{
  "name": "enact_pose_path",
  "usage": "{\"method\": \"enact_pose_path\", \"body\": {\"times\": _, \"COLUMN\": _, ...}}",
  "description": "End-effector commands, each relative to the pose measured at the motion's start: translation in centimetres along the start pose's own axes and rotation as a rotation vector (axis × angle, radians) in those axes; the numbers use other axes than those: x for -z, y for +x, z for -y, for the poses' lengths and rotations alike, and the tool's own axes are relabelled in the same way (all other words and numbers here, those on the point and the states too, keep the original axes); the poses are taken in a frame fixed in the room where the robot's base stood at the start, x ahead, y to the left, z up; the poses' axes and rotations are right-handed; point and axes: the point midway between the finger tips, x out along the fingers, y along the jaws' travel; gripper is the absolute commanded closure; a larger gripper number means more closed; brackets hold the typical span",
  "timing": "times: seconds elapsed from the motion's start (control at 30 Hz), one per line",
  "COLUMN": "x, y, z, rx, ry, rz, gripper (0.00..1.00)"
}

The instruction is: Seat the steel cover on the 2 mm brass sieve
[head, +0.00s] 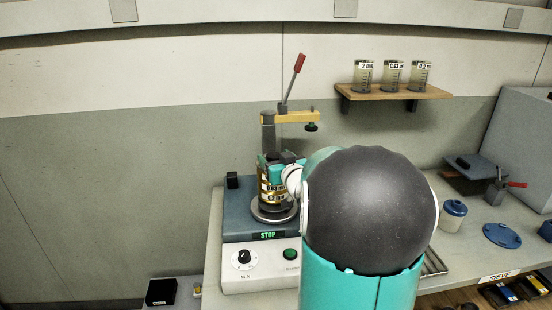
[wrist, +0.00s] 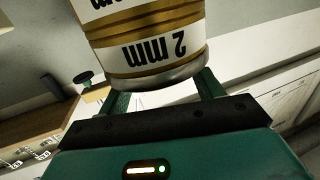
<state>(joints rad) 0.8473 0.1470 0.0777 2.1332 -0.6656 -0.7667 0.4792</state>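The brass 2 mm sieve (wrist: 150,52) fills the top of the wrist view, its label upside down. A silvery steel band (wrist: 160,84), apparently the steel cover's rim, lies along the sieve's edge on my gripper's side. I cannot tell whether it is fully seated. The two teal fingers of my gripper (wrist: 162,94) stand wide apart and reach to this band. Their tips are partly hidden, so a firm grip cannot be confirmed. In the head view my gripper (head: 277,168) is at the top of the brass sieve stack (head: 270,198), partly hiding it.
The stack stands on the shaker (head: 250,256), whose display reads STOP. A clamp arm (head: 290,117) with a red-handled lever (head: 298,65) hangs above, its dark knob (head: 312,127) right of the stack. A shelf (head: 395,92) holds three labelled cups. A jar (head: 453,217) and blue lid (head: 503,235) lie right.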

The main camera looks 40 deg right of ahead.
Motion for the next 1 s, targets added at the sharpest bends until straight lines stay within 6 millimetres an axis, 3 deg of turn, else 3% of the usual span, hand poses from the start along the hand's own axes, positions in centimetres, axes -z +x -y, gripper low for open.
{"method": "enact_pose_path", "body": {"times": 0.27, "x": 0.0, "y": -0.9, "z": -0.1, "rx": -0.002, "ry": -0.001, "rz": 0.001, "gripper": 0.34}}
{"method": "enact_pose_path", "body": {"times": 0.8, "x": 0.1, "y": -11.6, "z": 0.0, "rx": -0.001, "ry": 0.0, "rz": -0.002, "gripper": 0.34}}
{"method": "enact_pose_path", "body": {"times": 1.0, "x": 0.0, "y": -13.6, "z": 0.0, "rx": 0.0, "ry": 0.0, "rz": 0.0, "gripper": 0.34}}
